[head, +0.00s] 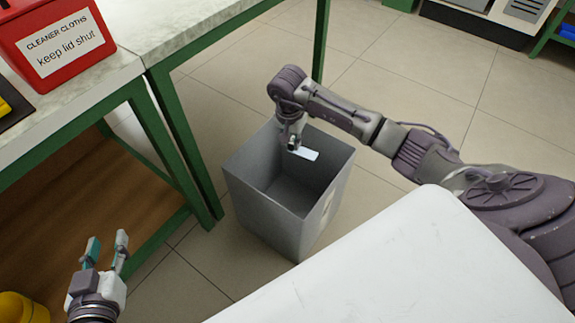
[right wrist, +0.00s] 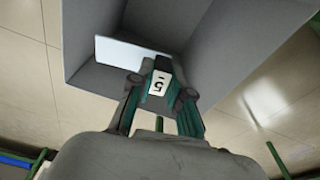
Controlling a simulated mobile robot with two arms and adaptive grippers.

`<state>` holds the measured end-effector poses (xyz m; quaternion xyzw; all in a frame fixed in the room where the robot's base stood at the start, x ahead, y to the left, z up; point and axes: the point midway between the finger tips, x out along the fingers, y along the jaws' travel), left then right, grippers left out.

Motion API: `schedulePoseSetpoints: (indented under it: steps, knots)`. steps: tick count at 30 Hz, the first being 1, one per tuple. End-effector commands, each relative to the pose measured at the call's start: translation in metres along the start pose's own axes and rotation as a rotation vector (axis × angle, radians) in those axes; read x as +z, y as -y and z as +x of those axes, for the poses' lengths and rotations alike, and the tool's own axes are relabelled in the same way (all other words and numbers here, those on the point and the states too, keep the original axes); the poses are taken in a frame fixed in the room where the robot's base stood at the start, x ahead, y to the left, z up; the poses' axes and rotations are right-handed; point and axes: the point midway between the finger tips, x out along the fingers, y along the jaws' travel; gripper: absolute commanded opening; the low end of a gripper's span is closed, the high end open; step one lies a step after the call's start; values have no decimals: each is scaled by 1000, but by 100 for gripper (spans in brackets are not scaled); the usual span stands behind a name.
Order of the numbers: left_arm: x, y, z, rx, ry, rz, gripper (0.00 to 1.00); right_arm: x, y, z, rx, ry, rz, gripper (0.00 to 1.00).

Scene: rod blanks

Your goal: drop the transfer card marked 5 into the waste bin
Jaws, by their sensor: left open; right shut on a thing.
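The grey waste bin (head: 262,213) stands on the floor with its top open; its wall (right wrist: 88,35) also shows in the right wrist view. My right gripper (head: 294,143) is over the bin's opening, shut on the white transfer card (head: 307,154). In the right wrist view, the card (right wrist: 118,52) sits at the fingertips (right wrist: 160,66), with a label reading 5 (right wrist: 158,84) between the fingers. The bin's inside lies beyond the card. How deep the card hangs relative to the rim is hard to tell. My left gripper (head: 107,250) is open and empty at the lower left.
A green-framed bench (head: 160,62) stands left of the bin, with a red box (head: 55,45) marked cleaner cloths on it. A yellow object (head: 14,307) is at the lower left corner. Tiled floor (head: 420,80) behind the bin is clear.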

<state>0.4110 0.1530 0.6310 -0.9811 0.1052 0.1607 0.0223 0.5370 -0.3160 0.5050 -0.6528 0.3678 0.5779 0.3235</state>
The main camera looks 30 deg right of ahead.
Motion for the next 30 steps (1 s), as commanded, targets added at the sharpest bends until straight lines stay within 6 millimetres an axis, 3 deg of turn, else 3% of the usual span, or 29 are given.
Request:
schedulePoseSetpoints:
  steps: [3,4,9,20,23,30]
  knots:
    - [0,0,0,0,0,0,41,0,0,0,0,0,0,0]
    - [0,0,0,0,0,0,41,0,0,0,0,0,0,21]
    - [0,0,0,0,1,0,41,0,0,0,0,0,0,47]
    - [0,0,0,0,2,0,41,0,1,-6,-2,-1,0,47]
    - [0,0,0,0,2,0,41,-1,1,-19,-4,-3,1,47]
    - [0,0,0,0,2,0,41,-2,1,-70,-5,-4,0,47]
